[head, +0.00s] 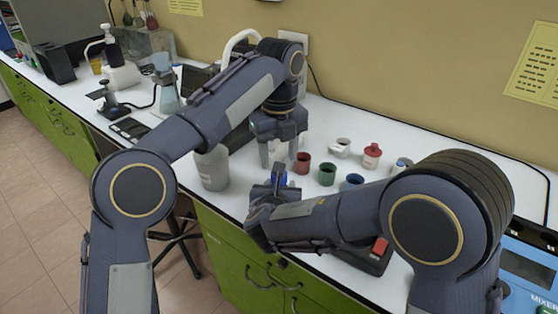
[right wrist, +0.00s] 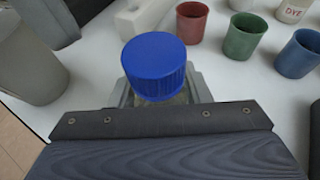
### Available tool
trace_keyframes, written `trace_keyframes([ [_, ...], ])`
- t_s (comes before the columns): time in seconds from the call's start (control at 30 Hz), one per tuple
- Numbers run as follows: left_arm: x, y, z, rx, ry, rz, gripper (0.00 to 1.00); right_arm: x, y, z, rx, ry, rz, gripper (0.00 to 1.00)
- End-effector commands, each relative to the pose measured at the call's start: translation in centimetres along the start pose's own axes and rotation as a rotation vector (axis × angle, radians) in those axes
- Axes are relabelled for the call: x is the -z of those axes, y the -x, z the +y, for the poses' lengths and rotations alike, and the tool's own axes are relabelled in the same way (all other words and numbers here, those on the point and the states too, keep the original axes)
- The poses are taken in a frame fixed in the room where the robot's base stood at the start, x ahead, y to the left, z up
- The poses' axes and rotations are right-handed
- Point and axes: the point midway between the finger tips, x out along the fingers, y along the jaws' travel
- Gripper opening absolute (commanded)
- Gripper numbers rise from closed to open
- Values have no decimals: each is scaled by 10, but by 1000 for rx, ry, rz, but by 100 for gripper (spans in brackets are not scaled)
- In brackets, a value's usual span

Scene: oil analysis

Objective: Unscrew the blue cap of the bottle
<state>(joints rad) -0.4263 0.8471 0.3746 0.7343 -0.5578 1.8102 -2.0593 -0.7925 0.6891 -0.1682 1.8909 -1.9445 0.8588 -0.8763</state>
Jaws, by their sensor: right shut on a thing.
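The bottle's ridged blue cap (right wrist: 155,66) is in the middle of the right wrist view. A small part of the cap (head: 282,180) shows in the head view. The bottle (right wrist: 178,99) is mostly hidden beneath the cap and behind my right gripper. My right gripper (right wrist: 162,93) is shut on the bottle, with a grey finger on each side just below the cap. It also shows in the head view (head: 277,182). My left gripper (head: 279,156) points down with its fingers apart and empty, above and slightly behind the cap.
Red (head: 302,163), green (head: 327,174) and blue (head: 352,182) cups stand right of the bottle. A red-capped container (head: 372,156) is behind them. A large grey-white container (head: 212,168) stands left, near the counter's front edge. A blue mixer (head: 530,270) is at far right.

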Motion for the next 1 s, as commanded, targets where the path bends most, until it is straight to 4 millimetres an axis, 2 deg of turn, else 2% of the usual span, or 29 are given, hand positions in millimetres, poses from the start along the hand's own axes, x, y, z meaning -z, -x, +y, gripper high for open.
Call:
trace_keyframes([
  [0.23,0,27,-1,2,-222,-2,51,0,0,1,-2,0,0,0],
  [0.37,0,29,0,-1,-287,1,51,0,0,1,-2,0,0,0],
  [0.47,0,19,0,-3,-293,2,51,0,0,1,-2,0,0,0],
  [0.8,0,-31,0,-1,-289,1,51,0,0,1,-2,0,0,0],
  [1.0,0,-45,0,0,-289,1,51,0,0,1,-2,0,0,0],
])
